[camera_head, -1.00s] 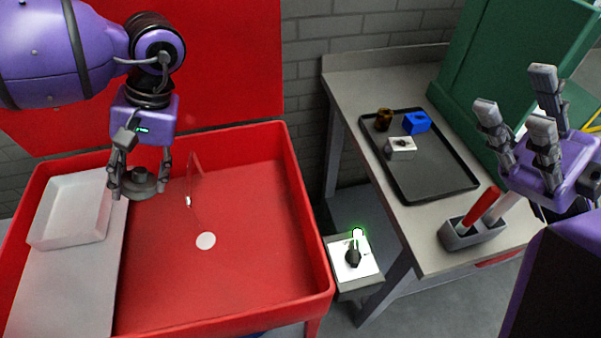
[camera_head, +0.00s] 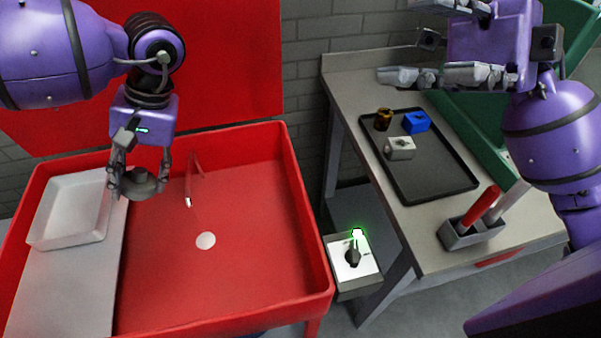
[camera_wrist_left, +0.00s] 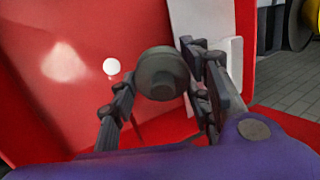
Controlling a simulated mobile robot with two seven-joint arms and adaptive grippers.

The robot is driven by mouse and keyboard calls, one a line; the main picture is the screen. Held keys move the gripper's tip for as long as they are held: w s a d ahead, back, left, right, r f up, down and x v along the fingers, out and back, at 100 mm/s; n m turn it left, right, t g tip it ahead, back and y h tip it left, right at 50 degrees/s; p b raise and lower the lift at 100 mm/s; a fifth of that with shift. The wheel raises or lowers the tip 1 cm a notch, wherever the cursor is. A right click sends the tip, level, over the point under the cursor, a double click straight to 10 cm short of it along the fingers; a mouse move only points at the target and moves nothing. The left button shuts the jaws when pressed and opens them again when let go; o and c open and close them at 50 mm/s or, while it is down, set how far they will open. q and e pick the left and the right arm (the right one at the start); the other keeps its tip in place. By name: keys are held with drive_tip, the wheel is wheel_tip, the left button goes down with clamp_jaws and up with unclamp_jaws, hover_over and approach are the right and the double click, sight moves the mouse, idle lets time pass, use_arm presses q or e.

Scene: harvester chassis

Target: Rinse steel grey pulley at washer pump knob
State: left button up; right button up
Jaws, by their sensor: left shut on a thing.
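My left gripper (camera_head: 140,185) is shut on the steel grey pulley (camera_head: 146,183) and holds it above the left part of the red washer basin (camera_head: 240,262). The left wrist view also shows the pulley (camera_wrist_left: 162,76) between the fingers. The thin red spout (camera_head: 189,182) is right of the pulley, apart from it. The black pump knob (camera_head: 353,256) sits on a white plate on a grey box right of the basin, with a green glow at its upper edge. My right gripper (camera_head: 425,42) is open and empty, above the back of the workbench, with its fingers pointing left.
A white tray (camera_head: 52,243) stands on the basin's grey side shelf (camera_head: 68,292). The workbench (camera_head: 350,92) carries a black tray (camera_head: 440,180) with a brown part, a blue block and a grey block. A grey holder (camera_head: 470,236) with a red handle stands at its front.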

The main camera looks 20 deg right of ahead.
drive_tip(key=a+f+h, duration=0.5)
drive_tip(key=a+f, duration=0.1)
drive_tip(key=f, duration=0.1)
drive_tip(key=m+t+h, duration=0.2)
drive_tip(key=t+h, duration=0.1)
drive_tip(key=h, duration=1.1)
approach(355, 250)
drive_tip(key=x, duration=0.8)
drive_tip(key=shift+s+f, duration=0.1)
drive_tip(key=shift+f, duration=0.2)
clamp_jaws()
